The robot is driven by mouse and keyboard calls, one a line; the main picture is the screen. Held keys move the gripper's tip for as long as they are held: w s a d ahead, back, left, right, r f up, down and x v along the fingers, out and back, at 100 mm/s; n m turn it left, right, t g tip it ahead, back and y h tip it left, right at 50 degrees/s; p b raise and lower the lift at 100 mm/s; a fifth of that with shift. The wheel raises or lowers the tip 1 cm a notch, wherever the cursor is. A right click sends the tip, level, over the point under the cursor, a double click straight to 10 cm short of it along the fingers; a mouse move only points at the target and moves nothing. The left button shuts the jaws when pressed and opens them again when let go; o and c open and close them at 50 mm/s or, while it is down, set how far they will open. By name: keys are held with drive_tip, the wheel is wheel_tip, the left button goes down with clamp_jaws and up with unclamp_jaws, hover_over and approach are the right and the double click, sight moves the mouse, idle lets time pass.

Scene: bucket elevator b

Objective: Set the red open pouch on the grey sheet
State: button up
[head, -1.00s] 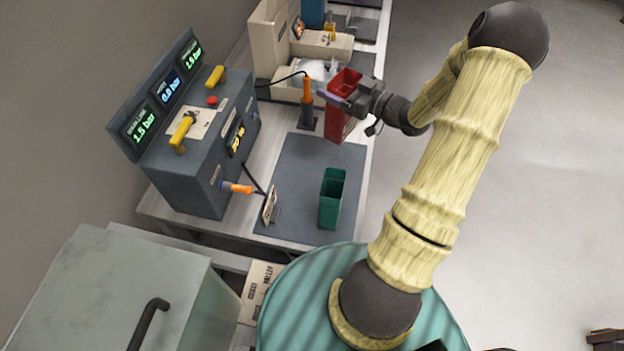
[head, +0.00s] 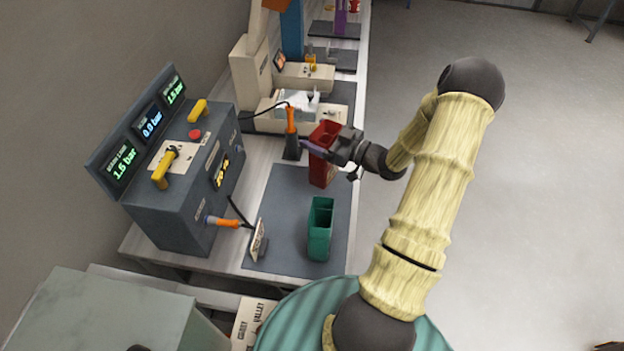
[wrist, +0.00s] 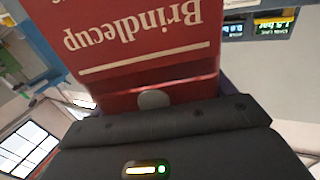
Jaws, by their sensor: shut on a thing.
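The red open pouch (head: 322,171) is upright with its open top facing up, at the far end of the grey sheet (head: 280,232). My gripper (head: 322,147) is shut on the pouch near its top, from the right side. In the wrist view the red pouch (wrist: 150,50) fills the upper middle, with upside-down "Brindlecup" lettering. Its base appears at or just above the sheet in the head view; I cannot tell whether it touches. The fingertips are mostly hidden by the pouch in the wrist view.
A green open pouch (head: 320,230) stands on the near right of the sheet. A small sign (head: 259,240) stands near the left edge. An orange-handled tool (head: 291,125) stands behind the sheet. A grey control box (head: 180,165) is left. The sheet's middle is clear.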

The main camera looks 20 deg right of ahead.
drive_tip(key=shift+f+p, duration=0.35)
drive_tip(key=shift+f, duration=1.75)
drive_tip(key=shift+f+p, duration=0.55)
drive_tip(key=shift+f, duration=1.5)
drive_tip(key=shift+f, duration=0.2)
drive_tip(key=o, duration=0.7)
drive_tip(key=shift+r, duration=0.1)
drive_tip(key=shift+r, duration=0.15)
